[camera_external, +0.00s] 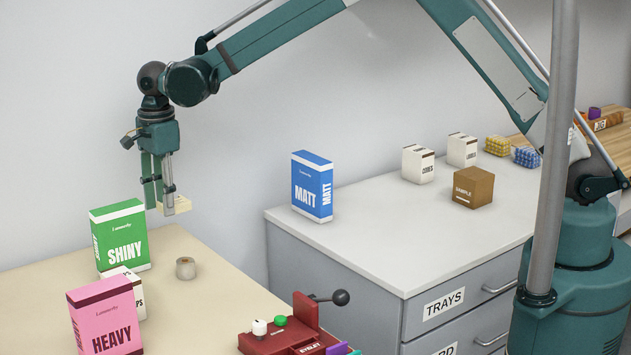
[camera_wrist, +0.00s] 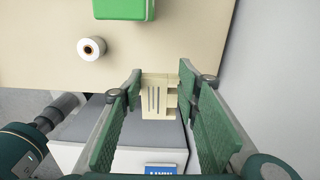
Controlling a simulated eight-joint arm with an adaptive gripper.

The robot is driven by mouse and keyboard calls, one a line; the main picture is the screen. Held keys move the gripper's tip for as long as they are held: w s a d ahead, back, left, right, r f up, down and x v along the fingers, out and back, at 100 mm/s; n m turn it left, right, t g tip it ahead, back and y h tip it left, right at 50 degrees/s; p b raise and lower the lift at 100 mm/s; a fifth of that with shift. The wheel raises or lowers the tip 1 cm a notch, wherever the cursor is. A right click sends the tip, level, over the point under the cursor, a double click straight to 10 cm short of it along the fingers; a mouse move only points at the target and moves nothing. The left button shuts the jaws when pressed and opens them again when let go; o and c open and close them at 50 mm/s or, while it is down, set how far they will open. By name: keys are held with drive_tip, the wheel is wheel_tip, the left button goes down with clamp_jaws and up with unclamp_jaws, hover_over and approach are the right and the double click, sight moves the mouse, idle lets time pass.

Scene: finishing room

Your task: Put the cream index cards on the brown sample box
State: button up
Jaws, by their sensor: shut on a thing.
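My gripper (camera_external: 160,206) is shut on the cream index cards (camera_external: 182,205) and holds them in the air above the beige table, near the green box. In the wrist view the cards (camera_wrist: 157,98) sit between the two green fingers of my gripper (camera_wrist: 160,78) as a small cream stack with dark lines on it. The brown sample box (camera_external: 473,188) stands on the white counter at the right, far from my gripper, and its top looks bare. It is not visible in the wrist view.
A blue MATT box (camera_external: 312,187) stands upright on the counter (camera_external: 375,245), left of the brown box. Two white cartons (camera_external: 418,164) stand behind the brown box. The beige table holds a green SHINY box (camera_external: 120,238), a tape roll (camera_external: 186,268), a pink box (camera_external: 104,318) and a red press (camera_external: 290,335).

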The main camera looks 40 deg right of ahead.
drive_tip(key=s+d+r+n, duration=0.2)
drive_tip(key=s+d+n, duration=0.35)
drive_tip(key=d, duration=0.65)
drive_tip(key=s+d+r+n, duration=0.3)
drive_tip(key=s+d+n, duration=0.25)
drive_tip(key=d, duration=0.65)
drive_tip(key=s+d+r+n, duration=0.2)
drive_tip(key=s+d+n, duration=0.3)
drive_tip(key=d, duration=0.6)
drive_tip(key=m+p, duration=0.6)
drive_tip(key=m, duration=1)
hover_over(468, 176)
drive_tip(key=shift+w+d+f, duration=0.1)
drive_tip(key=shift+f, duration=0.95)
drive_tip(key=shift+f, duration=0.15)
drive_tip(key=shift+f, duration=2.8)
drive_tip(key=shift+f, duration=2.05)
